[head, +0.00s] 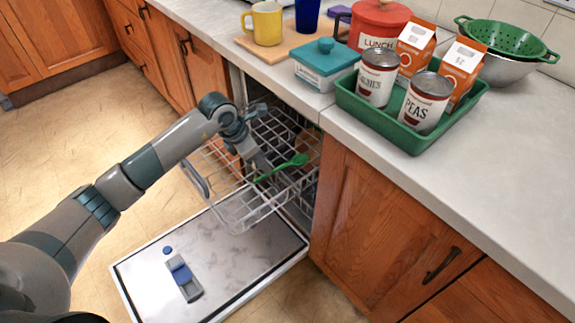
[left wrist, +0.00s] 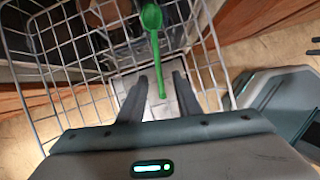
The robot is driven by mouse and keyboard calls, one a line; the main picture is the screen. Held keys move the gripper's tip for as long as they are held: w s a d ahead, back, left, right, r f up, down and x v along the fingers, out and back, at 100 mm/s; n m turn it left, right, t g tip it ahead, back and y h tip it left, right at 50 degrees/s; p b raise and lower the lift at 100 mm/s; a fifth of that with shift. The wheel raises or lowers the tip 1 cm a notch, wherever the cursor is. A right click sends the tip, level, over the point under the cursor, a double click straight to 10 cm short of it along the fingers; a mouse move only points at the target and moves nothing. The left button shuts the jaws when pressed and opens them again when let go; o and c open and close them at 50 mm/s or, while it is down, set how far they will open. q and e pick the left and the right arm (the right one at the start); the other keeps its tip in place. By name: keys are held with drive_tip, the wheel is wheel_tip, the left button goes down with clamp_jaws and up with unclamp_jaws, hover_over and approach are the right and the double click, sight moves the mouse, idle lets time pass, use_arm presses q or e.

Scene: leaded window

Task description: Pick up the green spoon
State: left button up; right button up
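The green spoon (head: 290,165) lies in the pulled-out wire dishwasher rack (head: 240,215), its bowl toward the right and its handle toward my left gripper (head: 262,172). In the left wrist view the spoon (left wrist: 153,45) has its bowl at the top and its handle pointing down between the two dark fingers of my left gripper (left wrist: 160,92). The fingers are apart, with a gap on both sides of the handle. I cannot tell how far the handle lies below the fingertips. My right gripper is not in view.
The open dishwasher door (head: 225,265) lies below the rack. The counter (head: 490,170) edge is to the right, with a green tray (head: 400,130) of cans and cartons and a teal-lidded box (head: 325,62). A brownish item (head: 306,140) sits in the rack. Floor at left is clear.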

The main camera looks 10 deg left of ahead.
sight(281, 168)
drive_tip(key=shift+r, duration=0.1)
